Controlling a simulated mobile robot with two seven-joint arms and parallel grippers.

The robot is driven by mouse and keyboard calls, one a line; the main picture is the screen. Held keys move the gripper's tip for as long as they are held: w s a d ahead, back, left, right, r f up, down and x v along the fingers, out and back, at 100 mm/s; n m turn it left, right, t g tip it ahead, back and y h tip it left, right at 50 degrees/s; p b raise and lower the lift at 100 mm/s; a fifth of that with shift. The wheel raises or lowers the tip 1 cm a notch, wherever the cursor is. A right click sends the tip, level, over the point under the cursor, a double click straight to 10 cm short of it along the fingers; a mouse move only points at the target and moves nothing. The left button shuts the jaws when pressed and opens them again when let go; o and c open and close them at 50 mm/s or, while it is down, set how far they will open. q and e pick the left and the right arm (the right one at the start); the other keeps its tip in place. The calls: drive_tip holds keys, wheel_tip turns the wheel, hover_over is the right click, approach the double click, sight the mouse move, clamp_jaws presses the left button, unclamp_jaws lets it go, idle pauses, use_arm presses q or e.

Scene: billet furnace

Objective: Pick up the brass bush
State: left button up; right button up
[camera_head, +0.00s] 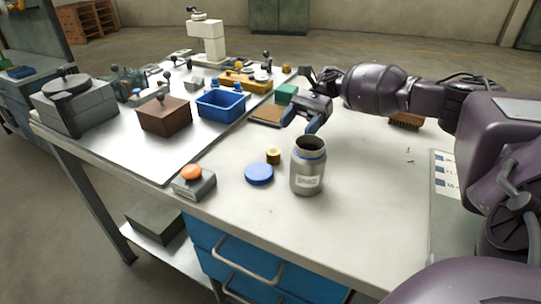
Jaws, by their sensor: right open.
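The brass bush (273,156) is a small yellow ring-shaped piece. It stands on the pale bench top, to the left of a grey metal jar (307,172) and behind a round blue lid (259,174). My right gripper (300,122) reaches in from the right, above the bench behind the jar. Its blue-tipped fingers are apart, with nothing seen between them. It is apart from the bush, up and to the right of it in the picture. My left gripper is not in view.
A grey box with an orange button (194,181) sits near the front edge. A blue bin (221,104) and a brown block with a knob (164,115) stand at left. A brush (405,121) lies behind my right arm. The bench right of the jar is mostly clear.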

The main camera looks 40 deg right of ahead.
sight(276, 149)
drive_tip(key=x, duration=0.3)
drive_tip(key=shift+s+a+r, duration=0.1)
drive_tip(key=shift+a, duration=0.15)
drive_tip(key=shift+a+f, duration=0.25)
drive_tip(key=shift+a, duration=0.1)
drive_tip(key=x, duration=0.4)
drive_tip(key=shift+a+p, duration=0.15)
drive_tip(key=shift+p, duration=0.15)
drive_tip(key=shift+a+f, duration=0.1)
drive_tip(key=shift+a, duration=0.2)
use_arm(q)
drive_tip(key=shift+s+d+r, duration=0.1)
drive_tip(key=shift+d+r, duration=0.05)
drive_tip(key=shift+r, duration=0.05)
use_arm(e)
drive_tip(key=c, duration=0.9)
drive_tip(key=shift+c, duration=1)
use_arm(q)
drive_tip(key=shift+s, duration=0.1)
